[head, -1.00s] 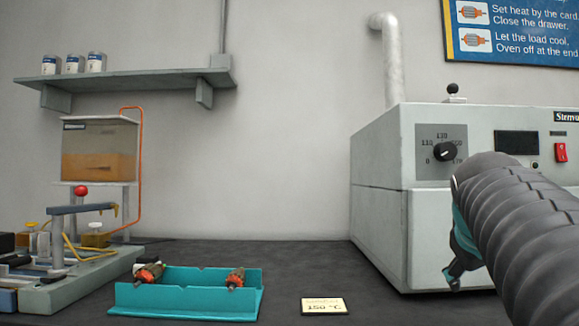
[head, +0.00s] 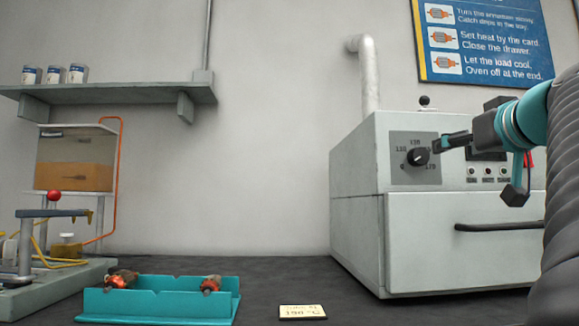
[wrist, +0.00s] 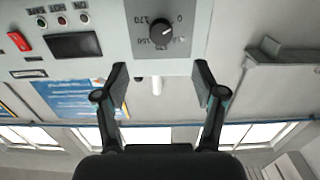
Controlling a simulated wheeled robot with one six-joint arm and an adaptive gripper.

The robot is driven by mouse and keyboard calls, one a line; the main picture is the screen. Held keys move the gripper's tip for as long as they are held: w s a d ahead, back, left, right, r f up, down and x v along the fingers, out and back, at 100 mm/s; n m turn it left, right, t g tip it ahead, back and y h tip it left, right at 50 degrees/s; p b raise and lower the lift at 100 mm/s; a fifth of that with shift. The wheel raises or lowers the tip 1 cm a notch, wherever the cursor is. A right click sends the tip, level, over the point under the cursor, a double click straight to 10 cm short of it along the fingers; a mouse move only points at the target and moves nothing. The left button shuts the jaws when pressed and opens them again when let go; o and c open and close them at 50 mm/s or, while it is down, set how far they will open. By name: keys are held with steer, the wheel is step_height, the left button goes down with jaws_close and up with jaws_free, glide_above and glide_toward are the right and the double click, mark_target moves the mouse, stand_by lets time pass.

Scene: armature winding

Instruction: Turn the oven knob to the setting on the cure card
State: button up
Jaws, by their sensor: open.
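The black oven knob (head: 417,157) sits on a grey dial plate with numbers around it, at the oven's upper left front. I cannot tell its exact setting. It also shows in the wrist view (wrist: 162,32), where the dial looks turned over. My gripper (head: 452,143) is open and empty, just right of the knob in the head view. In the wrist view its two fingers (wrist: 160,76) are apart, with the knob beyond and above the gap, not between them. The cure card (head: 302,312) lies on the table at the front; its small print is hard to read now.
The pale oven (head: 355,170) has a front drawer with a dark handle (head: 490,227). A teal tray (head: 160,307) holding armatures stands left of the card. A winding rig (head: 60,275) is at far left. A blue instruction poster (head: 480,40) hangs above. The table's middle is clear.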

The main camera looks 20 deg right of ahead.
mark_target(422, 156)
steer(key=p+x, duration=0.1)
steer(key=x, duration=0.8)
steer(key=p+x, duration=0.1)
steer(key=x, duration=0.3)
steer(key=shift+w+r+p, duration=0.3)
steer(key=shift+r, duration=0.1)
steer(key=c, duration=1.1)
